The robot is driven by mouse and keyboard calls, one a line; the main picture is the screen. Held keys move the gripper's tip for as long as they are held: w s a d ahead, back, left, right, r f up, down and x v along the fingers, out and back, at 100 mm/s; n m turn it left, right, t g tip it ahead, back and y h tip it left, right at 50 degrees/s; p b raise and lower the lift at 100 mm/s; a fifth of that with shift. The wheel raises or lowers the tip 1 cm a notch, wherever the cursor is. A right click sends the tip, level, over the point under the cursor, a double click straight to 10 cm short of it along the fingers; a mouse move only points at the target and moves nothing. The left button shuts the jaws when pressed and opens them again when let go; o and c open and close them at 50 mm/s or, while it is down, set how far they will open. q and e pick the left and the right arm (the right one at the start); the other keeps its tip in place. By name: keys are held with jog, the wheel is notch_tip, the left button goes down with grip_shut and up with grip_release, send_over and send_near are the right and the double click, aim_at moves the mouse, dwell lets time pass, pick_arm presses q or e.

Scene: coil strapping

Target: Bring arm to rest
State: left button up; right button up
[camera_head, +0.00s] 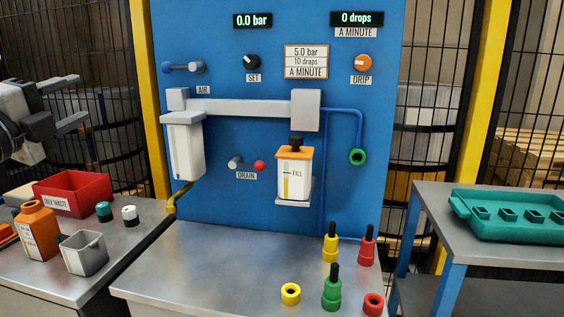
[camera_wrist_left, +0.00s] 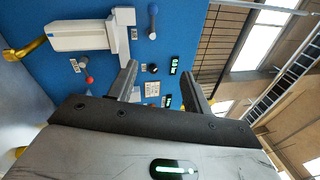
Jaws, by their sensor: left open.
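My left gripper (camera_head: 78,107) is at the far left of the head view, raised above the left table. Its two fingers are spread apart with nothing between them. In the left wrist view its fingers (camera_wrist_left: 160,85) also stand apart and empty, with the blue panel behind them. My right gripper is in neither view.
A blue panel (camera_head: 225,70) holds knobs, displays, a filter bowl (camera_head: 186,150) and an oil cup (camera_head: 295,175). The left table has a red bin (camera_head: 72,190), an orange bottle (camera_head: 37,232) and a grey cup (camera_head: 84,253). Coloured fittings (camera_head: 332,290) stand on the middle table. A green tray (camera_head: 515,232) lies right.

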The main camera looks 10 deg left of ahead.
pick_arm(q)
jog(key=w+d+f+h, duration=0.3)
jog(key=d+f+h, duration=0.6)
jog(key=d+f, duration=0.65)
jog(key=s+d+f+n+g+y, duration=0.1)
jog(key=s+d+f+n+y, duration=0.15)
jog(key=f+n, duration=0.35)
jog(key=s+d+f+n+y, duration=0.1)
jog(key=f+n+y, duration=0.25)
jog(key=f, duration=0.45)
jog(key=s+d+f+n+g+y, duration=0.1)
jog(key=s+d+f+n+y, duration=0.1)
jog(key=f+n, duration=0.45)
jog(key=s+d+f+n+g, duration=0.1)
jog(key=s+d+f+g, duration=0.3)
jog(key=s+d+f, duration=0.1)
jog(key=s+d+f+n+g+h, duration=0.1)
jog(key=s+d+f+g, duration=0.2)
jog(key=f, duration=0.7)
jog(key=s+d, duration=0.2)
jog(key=s, duration=0.2)
jog(key=shift+d+f+g+h, duration=0.25)
jog(key=shift+d+g+h, duration=0.05)
jog(key=shift+d+g, duration=0.1)
